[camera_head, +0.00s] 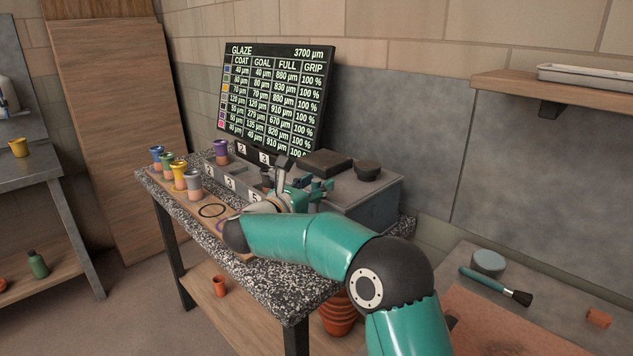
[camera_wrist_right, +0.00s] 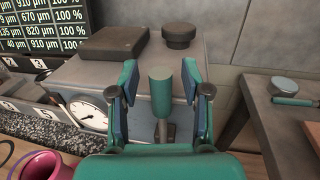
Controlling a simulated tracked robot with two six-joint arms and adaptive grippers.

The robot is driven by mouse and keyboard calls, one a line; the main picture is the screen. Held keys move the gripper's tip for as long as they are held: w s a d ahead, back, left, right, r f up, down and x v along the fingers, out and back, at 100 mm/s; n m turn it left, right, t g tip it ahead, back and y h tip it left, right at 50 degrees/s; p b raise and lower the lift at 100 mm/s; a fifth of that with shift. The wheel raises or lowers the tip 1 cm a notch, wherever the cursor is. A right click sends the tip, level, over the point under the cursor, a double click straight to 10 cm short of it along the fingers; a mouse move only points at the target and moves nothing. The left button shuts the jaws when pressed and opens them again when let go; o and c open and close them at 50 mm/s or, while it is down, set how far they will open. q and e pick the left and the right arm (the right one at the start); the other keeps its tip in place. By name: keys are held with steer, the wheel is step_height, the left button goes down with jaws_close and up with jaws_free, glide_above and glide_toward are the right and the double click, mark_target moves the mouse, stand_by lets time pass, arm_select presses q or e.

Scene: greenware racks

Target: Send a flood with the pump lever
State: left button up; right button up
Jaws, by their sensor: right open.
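The pump lever shows in the wrist view as an upright teal cylindrical grip (camera_wrist_right: 160,92) on a thin metal stem, in front of the grey box (camera_wrist_right: 215,62). My right gripper (camera_wrist_right: 160,76) is open, with one finger on each side of the lever grip. A gap shows between the grip and each finger. In the head view my right gripper (camera_head: 302,180) is over the speckled table by the box, and the lever is hard to pick out there. My left gripper is in neither view.
Several coloured cups, such as a yellow one (camera_head: 179,174), stand on the board at the table's left. A dark ring (camera_head: 212,210) lies nearby. A dial gauge (camera_wrist_right: 88,113) is left of the lever. The glaze screen (camera_head: 275,98) stands behind. A side table holds a brush (camera_head: 495,286).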

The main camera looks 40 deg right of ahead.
steer(key=shift+d, duration=0.2)
steer(key=shift+a, duration=0.1)
jaws_close()
steer(key=shift+a+f+b, duration=0.2)
steer(key=shift+b, duration=0.55)
steer(key=a+f+n+t+h+b, duration=0.2)
steer(key=a+h+b, duration=0.4)
steer(key=b, duration=1.7)
steer(key=shift+s+a+t, duration=0.25)
steer(key=shift+a+t, duration=0.35)
steer(key=shift+a, duration=0.05)
steer(key=shift+f, duration=0.1)
